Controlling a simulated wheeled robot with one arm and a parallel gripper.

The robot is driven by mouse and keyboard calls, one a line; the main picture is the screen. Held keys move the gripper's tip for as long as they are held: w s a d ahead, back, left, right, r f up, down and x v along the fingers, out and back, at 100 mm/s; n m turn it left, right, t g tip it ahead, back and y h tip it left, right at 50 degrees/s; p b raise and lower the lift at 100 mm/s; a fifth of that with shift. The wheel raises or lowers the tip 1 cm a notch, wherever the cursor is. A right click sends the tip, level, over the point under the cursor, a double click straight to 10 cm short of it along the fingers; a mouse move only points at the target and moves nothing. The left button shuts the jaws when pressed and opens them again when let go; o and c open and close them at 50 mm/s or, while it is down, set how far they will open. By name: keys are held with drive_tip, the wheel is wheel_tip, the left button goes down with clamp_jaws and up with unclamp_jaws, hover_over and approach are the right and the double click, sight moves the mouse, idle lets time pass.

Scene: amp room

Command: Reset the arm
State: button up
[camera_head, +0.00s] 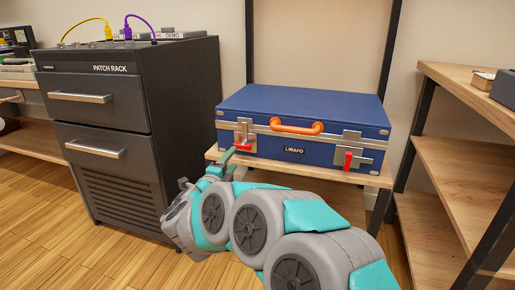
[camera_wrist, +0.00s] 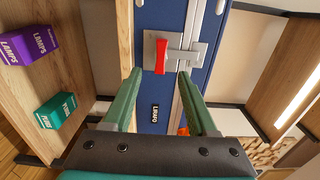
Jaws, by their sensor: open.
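My arm reaches toward the blue case (camera_head: 300,108), which lies closed on a wooden shelf. My gripper (camera_head: 207,170) is low in front of the case's left latch (camera_head: 243,135). In the wrist view my gripper (camera_wrist: 157,82) has its two green fingers spread wide with nothing between them. The left latch's red tab (camera_wrist: 161,56) shows just beyond the fingertips; whether a finger touches it, I cannot tell. In the head view this tab sticks out level. The right latch's red tab (camera_head: 348,160) hangs down. The orange handle (camera_head: 297,126) sits between the latches.
A black patch rack cabinet (camera_head: 105,135) stands close on the left. A wooden shelf unit (camera_head: 460,150) stands on the right. A purple box (camera_wrist: 28,46) and a teal box (camera_wrist: 60,110) stand on a lower shelf. Bare floor (camera_head: 60,225) shows at front left.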

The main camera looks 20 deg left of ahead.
drive_tip(key=s+d+r+n+g+y, duration=0.4)
drive_tip(key=s+d+n+g+y, duration=0.25)
drive_tip(key=n, duration=0.55)
drive_tip(key=s+d+f+n+g+h, duration=0.1)
drive_tip(key=s+d+f+n+g, duration=0.3)
drive_tip(key=s+d, duration=0.6)
drive_tip(key=s+d+f+n+g+h, duration=0.2)
drive_tip(key=s+d+f+g, duration=0.2)
drive_tip(key=s+d+f, duration=0.6)
drive_tip(key=s+d+g+h, duration=0.4)
drive_tip(key=s+d+g, duration=0.2)
drive_tip(key=s+d, duration=1.15)
drive_tip(key=s+p+v, duration=0.3)
drive_tip(key=p+v, duration=1)
drive_tip(key=p, duration=0.1)
drive_tip(key=shift+w+d+r+t, duration=0.35)
drive_tip(key=shift+w+d+r, duration=0.05)
drive_tip(key=shift+w+r, duration=0.1)
drive_tip(key=shift+y, duration=0.25)
drive_tip(key=shift+c, duration=0.2)
